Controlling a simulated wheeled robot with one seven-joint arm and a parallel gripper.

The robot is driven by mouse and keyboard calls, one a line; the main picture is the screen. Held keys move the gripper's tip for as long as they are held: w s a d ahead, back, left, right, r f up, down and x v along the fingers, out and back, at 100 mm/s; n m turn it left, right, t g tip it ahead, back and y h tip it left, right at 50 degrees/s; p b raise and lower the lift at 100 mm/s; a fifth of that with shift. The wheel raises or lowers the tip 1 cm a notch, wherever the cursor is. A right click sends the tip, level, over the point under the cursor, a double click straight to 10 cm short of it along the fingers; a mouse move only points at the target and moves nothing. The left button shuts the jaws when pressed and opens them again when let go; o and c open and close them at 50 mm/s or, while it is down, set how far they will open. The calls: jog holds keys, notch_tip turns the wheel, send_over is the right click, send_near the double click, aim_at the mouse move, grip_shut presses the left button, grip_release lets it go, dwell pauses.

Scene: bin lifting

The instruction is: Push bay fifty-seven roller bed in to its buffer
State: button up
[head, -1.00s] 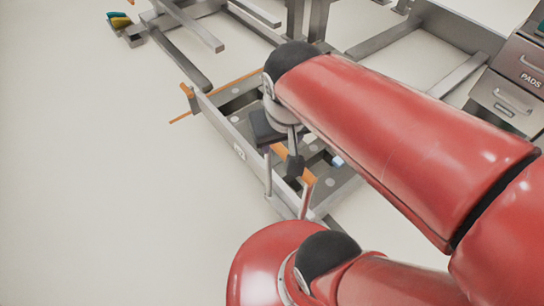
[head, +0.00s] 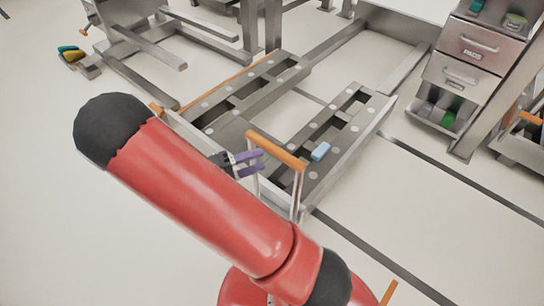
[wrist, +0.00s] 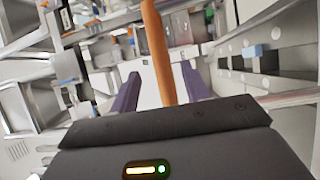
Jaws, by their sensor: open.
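The roller bed (head: 371,115) is a low grey metal frame with two studded rails, in the middle of the head view. An orange handle bar (head: 277,150) stands on two upright posts at its near end. My gripper (head: 258,161) is at the left part of this handle, with its purple fingers apart. In the wrist view the orange bar (wrist: 158,45) runs between the two open fingers (wrist: 160,72); I cannot tell whether they touch it. My red arm hides part of the bed's near left side. No bay number is readable now.
A light blue block (head: 320,151) lies on the right rail. A drawer cabinet marked PADS (head: 474,52) stands at the right. Grey posts and beams (head: 272,25) stand behind the bed. Bare floor lies at the left (head: 35,150) and front right.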

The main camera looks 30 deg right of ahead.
aim_at(274, 150)
jog(key=shift+n+t+h, duration=0.3)
jog(key=shift+t+h, duration=0.5)
jog(key=d, duration=0.6)
jog(key=shift+w+d+r, duration=0.15)
jog(key=shift+w+d, duration=0.05)
jog(key=shift+d, duration=0.1)
grip_shut()
